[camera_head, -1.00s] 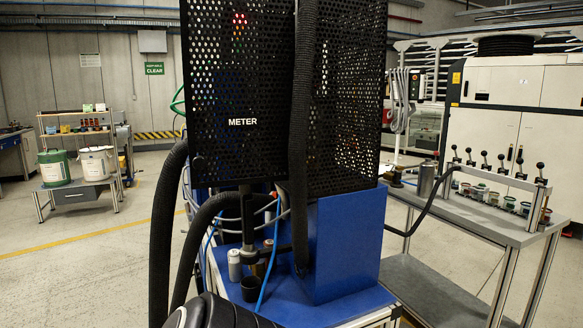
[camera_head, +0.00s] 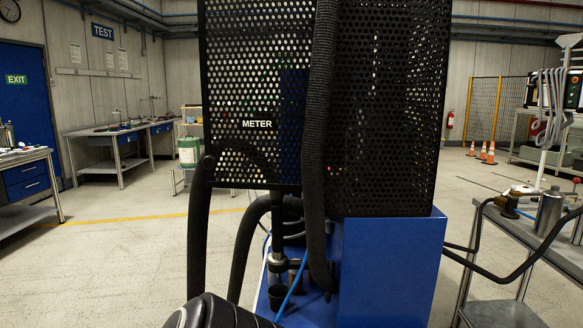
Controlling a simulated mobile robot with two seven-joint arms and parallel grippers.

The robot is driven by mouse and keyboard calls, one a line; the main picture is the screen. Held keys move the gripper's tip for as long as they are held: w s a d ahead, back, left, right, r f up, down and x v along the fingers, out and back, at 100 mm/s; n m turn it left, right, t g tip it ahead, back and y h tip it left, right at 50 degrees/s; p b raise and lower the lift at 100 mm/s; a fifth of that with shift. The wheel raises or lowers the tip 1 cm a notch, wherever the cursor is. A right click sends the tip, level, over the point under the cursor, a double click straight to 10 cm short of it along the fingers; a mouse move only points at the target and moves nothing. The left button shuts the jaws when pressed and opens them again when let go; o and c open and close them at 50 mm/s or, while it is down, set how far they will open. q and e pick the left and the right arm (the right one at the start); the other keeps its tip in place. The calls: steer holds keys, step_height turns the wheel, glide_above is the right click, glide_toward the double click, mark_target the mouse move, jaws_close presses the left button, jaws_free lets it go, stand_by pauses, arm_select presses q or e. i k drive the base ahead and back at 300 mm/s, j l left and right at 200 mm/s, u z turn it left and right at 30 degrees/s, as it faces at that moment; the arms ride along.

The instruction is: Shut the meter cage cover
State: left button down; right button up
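The black perforated panel labelled METER (camera_head: 243,150) stands upright at the centre left of the head view. Its top is cut off by the frame. To its right is the black perforated meter cage (camera_head: 390,130), above a blue block (camera_head: 390,265). A thick black ribbed hose (camera_head: 318,120) hangs in front of where panel and cage meet and hides the join. I cannot tell whether the panel is the cover, or how far it stands open. Neither of my grippers is in view. A dark part at the bottom edge appears to be mine.
More black hoses (camera_head: 199,240) hang below the panel's left side. A blue hose (camera_head: 292,288) and a black cup (camera_head: 277,297) are on the blue base. A grey bench (camera_head: 567,228) stands close on the right. Open floor (camera_head: 110,255) lies to the left.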

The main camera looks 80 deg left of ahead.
mark_target(255, 56)
steer(key=i+u, duration=0.2)
steer(key=u, duration=0.15)
steer(key=i+u, duration=0.2)
steer(key=u, duration=0.2)
steer(key=i+u, duration=0.45)
steer(key=u, duration=1.2)
